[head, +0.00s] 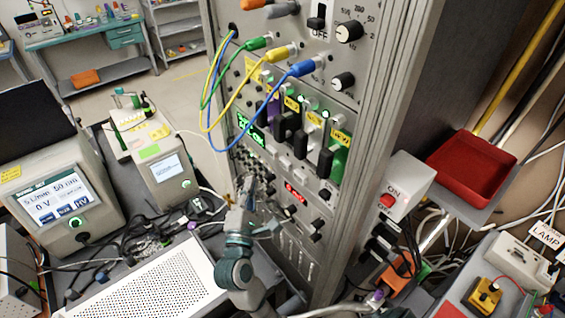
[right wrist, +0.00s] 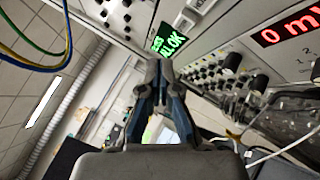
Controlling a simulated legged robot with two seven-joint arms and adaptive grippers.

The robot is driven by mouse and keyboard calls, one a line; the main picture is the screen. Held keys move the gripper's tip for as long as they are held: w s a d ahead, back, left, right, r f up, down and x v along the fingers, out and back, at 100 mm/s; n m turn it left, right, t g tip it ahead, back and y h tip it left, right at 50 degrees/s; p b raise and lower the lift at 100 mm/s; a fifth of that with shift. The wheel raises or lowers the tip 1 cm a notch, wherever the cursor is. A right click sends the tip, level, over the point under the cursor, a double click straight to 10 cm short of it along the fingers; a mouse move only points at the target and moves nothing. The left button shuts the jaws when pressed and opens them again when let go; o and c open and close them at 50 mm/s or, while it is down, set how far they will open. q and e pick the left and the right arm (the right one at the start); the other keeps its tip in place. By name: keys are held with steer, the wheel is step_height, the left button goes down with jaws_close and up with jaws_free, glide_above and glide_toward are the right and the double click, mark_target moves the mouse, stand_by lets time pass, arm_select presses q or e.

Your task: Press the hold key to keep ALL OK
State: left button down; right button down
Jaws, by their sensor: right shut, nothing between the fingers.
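The rack (head: 330,110) of instruments stands in the middle of the head view. A small green-lit display (head: 250,130) sits at the left of its modules; in the right wrist view the display (right wrist: 170,42) reads ALL OK in part. Small dark knobs or keys (head: 243,165) lie below the display; I cannot tell which is the hold key. My right gripper (head: 252,183) is in front of the rack's lower left panel, below the display. In the right wrist view its fingertips (right wrist: 160,66) are together and empty, just below the display in the picture; contact cannot be told. My left gripper is not in view.
Yellow, green and blue cables (head: 238,92) loop out at the rack's upper left. A perforated white box (head: 165,285) stands left of my right arm. Two instruments with screens (head: 60,200) stand on the left bench. A red tray (head: 472,168) is at the right.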

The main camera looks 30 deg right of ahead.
mark_target(285, 164)
steer(key=d+p, duration=0.2)
steer(key=d, duration=0.4)
steer(key=shift+w+d, duration=0.4)
steer(key=shift+w, duration=0.05)
stand_by(0.9)
steer(key=shift+d, duration=0.15)
steer(key=shift+d+r, duration=0.1)
steer(key=shift+d, duration=0.15)
